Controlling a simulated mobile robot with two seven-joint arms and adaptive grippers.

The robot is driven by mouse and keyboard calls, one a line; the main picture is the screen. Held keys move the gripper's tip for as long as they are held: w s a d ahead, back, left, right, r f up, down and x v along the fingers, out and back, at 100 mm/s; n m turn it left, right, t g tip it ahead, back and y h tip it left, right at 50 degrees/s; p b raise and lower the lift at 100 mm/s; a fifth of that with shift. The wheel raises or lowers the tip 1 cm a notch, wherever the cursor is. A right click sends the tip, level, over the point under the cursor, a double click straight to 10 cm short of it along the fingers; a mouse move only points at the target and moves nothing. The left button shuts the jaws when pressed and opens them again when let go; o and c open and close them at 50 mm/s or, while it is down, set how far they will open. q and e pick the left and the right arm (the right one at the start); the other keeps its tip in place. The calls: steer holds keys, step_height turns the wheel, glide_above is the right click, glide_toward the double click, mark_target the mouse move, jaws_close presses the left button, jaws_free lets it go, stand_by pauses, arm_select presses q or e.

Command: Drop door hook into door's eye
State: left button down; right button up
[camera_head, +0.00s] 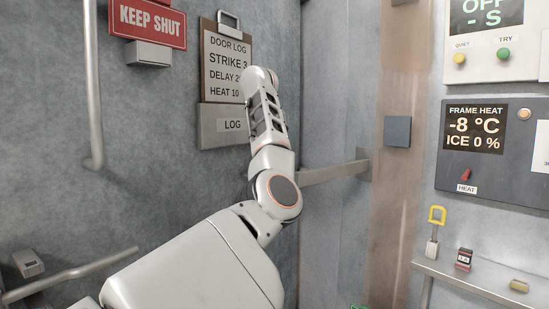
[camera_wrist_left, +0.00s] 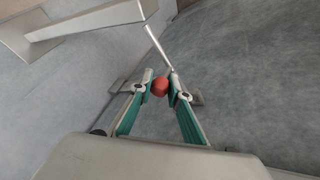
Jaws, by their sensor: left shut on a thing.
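In the left wrist view my left gripper (camera_wrist_left: 160,87) is shut on a red knob (camera_wrist_left: 160,88), pinched between its two green-sided fingers. A thin metal rod (camera_wrist_left: 160,48), which looks like the door hook, runs from beside the fingertips up and slightly left toward the end of a grey bar. I cannot tell if the rod touches that bar. In the head view my left arm reaches up in front of the grey wall, and its gripper is hidden behind the arm. I cannot make out the door's eye in either view.
A horizontal metal bar (camera_head: 335,172) spans the corner right of my arm. A clipboard (camera_head: 225,62) and a red KEEP SHUT sign (camera_head: 148,24) hang on the wall.

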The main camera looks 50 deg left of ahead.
stand_by(0.3)
arm_select(q)
steer(key=c, duration=1.9)
jaws_free()
steer(key=v, duration=1.2)
steer(key=shift+a, duration=0.1)
